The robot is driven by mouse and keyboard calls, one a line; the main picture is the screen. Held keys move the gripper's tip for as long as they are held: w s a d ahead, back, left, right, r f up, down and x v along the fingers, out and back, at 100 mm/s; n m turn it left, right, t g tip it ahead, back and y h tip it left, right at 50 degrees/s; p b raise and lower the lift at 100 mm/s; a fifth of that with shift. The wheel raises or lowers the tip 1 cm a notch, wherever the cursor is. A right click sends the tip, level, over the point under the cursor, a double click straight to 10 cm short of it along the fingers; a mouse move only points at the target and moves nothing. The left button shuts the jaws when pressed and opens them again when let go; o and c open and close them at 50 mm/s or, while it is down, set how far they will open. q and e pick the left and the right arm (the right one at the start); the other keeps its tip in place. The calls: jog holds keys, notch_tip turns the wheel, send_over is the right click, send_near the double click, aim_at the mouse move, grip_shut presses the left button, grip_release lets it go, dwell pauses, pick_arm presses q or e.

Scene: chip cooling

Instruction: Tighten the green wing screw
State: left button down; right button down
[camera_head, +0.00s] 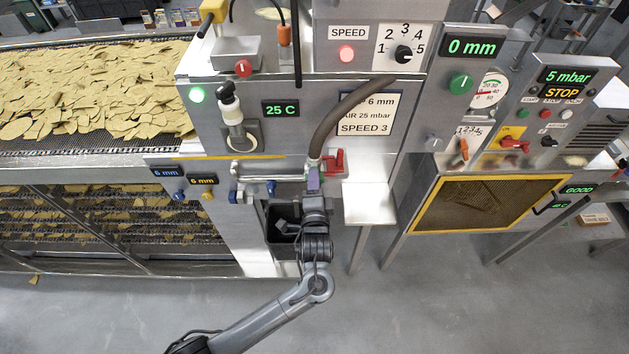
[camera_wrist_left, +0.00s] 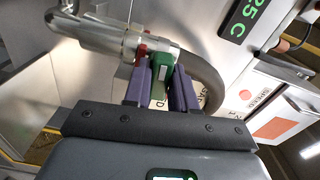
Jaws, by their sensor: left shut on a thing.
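The green wing screw (camera_wrist_left: 161,68) shows in the left wrist view, between the purple fingers of my left gripper (camera_wrist_left: 160,86). It sits beside the end of a bright metal pipe (camera_wrist_left: 112,38). My left gripper is shut on the screw. In the head view my left gripper (camera_head: 314,180) points up at the pipe fitting below the grey hose (camera_head: 340,118). It hides the green screw there. A red handle (camera_head: 336,162) stands just right of the gripper. My right gripper is not in view.
Blue (camera_head: 180,195) and yellow (camera_head: 207,194) knobs sit under the two 6 mm displays at the left. A dark bin (camera_head: 283,236) is below the pipe, beside my arm. A bare metal shelf (camera_head: 370,204) juts out at the right. The conveyor (camera_head: 75,145) carries many chips.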

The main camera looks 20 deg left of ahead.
pick_arm(q)
jog(key=m, duration=0.4)
jog(key=shift+m, duration=0.3)
jog(key=m, duration=0.3)
jog(key=shift+m, duration=0.3)
jog(key=m, duration=0.3)
jog(key=shift+m, duration=2.1)
jog(key=c, duration=1)
grip_release()
